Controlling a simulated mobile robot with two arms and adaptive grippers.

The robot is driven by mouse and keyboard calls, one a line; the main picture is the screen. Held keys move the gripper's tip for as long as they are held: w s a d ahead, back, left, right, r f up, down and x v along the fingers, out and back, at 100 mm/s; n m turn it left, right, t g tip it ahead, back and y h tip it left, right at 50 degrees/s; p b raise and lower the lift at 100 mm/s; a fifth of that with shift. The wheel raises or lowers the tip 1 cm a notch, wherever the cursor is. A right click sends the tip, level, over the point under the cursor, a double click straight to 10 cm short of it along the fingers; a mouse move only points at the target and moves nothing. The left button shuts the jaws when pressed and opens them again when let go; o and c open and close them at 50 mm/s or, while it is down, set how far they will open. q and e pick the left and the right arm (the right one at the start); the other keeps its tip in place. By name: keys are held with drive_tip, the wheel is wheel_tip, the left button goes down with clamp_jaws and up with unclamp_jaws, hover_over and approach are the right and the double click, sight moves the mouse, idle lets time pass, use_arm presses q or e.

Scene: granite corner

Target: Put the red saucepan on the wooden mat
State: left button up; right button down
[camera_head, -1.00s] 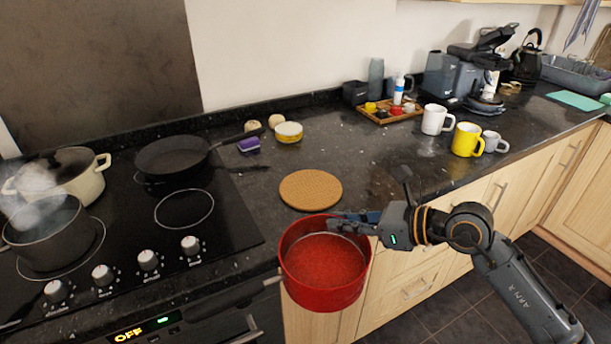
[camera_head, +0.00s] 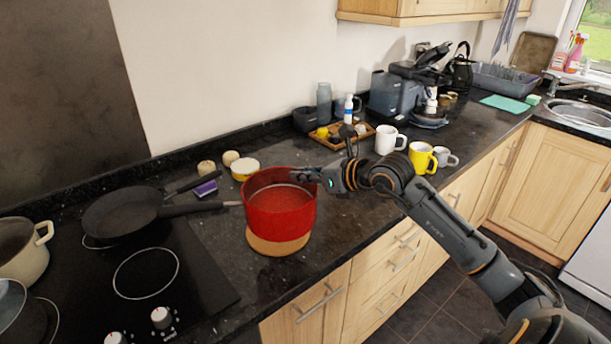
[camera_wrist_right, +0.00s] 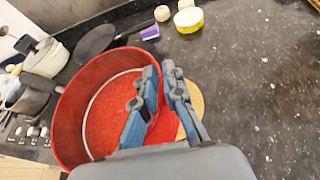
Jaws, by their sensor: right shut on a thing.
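The red saucepan (camera_head: 281,208) is upright in the head view, in front of and above the round wooden mat (camera_head: 277,246), hiding most of it. I cannot tell whether its base touches the mat. My right gripper (camera_head: 306,177) is shut on the pan's right rim. In the right wrist view the fingers (camera_wrist_right: 160,105) straddle the wall of the red saucepan (camera_wrist_right: 75,110). A strip of the wooden mat (camera_wrist_right: 196,97) shows beyond the pan there. My left gripper is not in view.
A black frying pan (camera_head: 122,212) sits at left, its handle pointing toward the saucepan. A purple sponge (camera_head: 206,189) and a yellow-white round container (camera_head: 245,169) lie behind. Mugs (camera_head: 389,140) and a small tray (camera_head: 340,135) stand further right. Counter right of the mat is clear.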

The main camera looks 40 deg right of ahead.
drive_tip(key=w+f, duration=0.2)
drive_tip(key=w+d+f+p, duration=0.1)
drive_tip(key=w+f, duration=0.1)
drive_tip(key=f, duration=0.1)
drive_tip(key=w+d+f+p, duration=0.1)
drive_tip(key=w+f, duration=0.1)
drive_tip(key=f, duration=0.1)
drive_tip(key=shift+w+d+f, duration=0.15)
drive_tip(key=shift+w, duration=0.15)
drive_tip(key=shift+f, duration=0.5)
drive_tip(key=c, duration=1.5)
unclamp_jaws()
drive_tip(key=shift+s+f, duration=0.15)
drive_tip(key=shift+f, duration=0.1)
drive_tip(key=shift+c, duration=0.2)
drive_tip(key=shift+o, duration=0.5)
drive_tip(key=b+v, duration=0.1)
drive_tip(key=v, duration=1.1)
drive_tip(key=shift+b, duration=0.4)
